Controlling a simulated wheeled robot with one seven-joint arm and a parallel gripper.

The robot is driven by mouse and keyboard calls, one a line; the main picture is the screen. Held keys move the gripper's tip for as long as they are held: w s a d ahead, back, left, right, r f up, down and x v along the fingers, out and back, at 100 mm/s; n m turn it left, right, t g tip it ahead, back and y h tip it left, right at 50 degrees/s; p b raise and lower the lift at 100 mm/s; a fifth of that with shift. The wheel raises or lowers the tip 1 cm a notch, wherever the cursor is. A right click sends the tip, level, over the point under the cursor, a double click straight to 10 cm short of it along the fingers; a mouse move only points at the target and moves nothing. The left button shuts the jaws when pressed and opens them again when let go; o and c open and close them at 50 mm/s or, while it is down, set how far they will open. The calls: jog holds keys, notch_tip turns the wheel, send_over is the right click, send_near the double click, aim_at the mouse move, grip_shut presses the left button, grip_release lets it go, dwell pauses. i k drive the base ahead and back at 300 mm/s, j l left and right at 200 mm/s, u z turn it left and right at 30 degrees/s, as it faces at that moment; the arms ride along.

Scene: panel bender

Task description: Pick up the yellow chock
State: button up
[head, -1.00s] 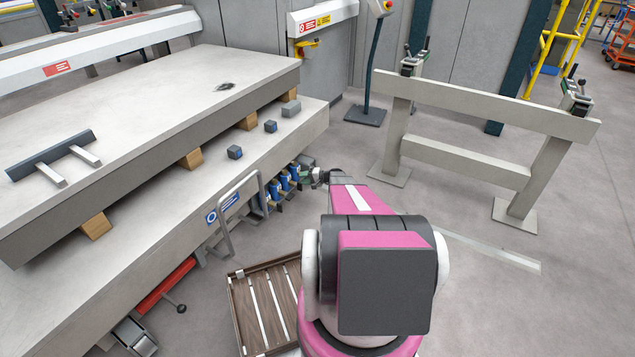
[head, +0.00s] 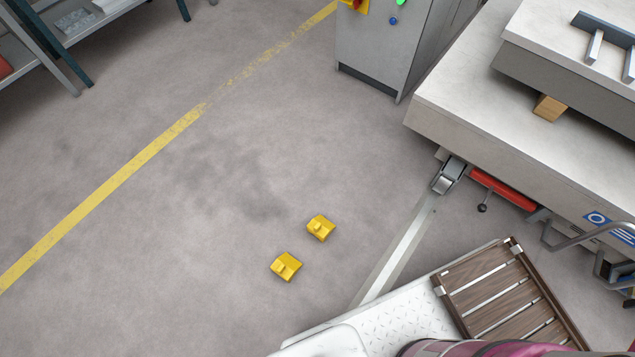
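Two yellow chocks lie on the grey floor in the lower middle of the head view. One yellow chock (head: 321,228) is a little farther and to the right. The other yellow chock (head: 286,267) is nearer and to the left, with a small gap between them. Both are small blocks with a raised part on top. Nothing is touching them. My gripper is outside this view; only a pink part of my arm shows at the bottom edge.
A machine bed (head: 520,140) stands at the right, with a red lever (head: 505,190) below it. A slatted wooden tray (head: 510,295) is at the lower right. A grey cabinet (head: 385,45) stands at the top. Floor left of the chocks is clear, crossed by a yellow line (head: 130,170).

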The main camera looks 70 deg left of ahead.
aim_at(286, 265)
jog(key=u, duration=4.1)
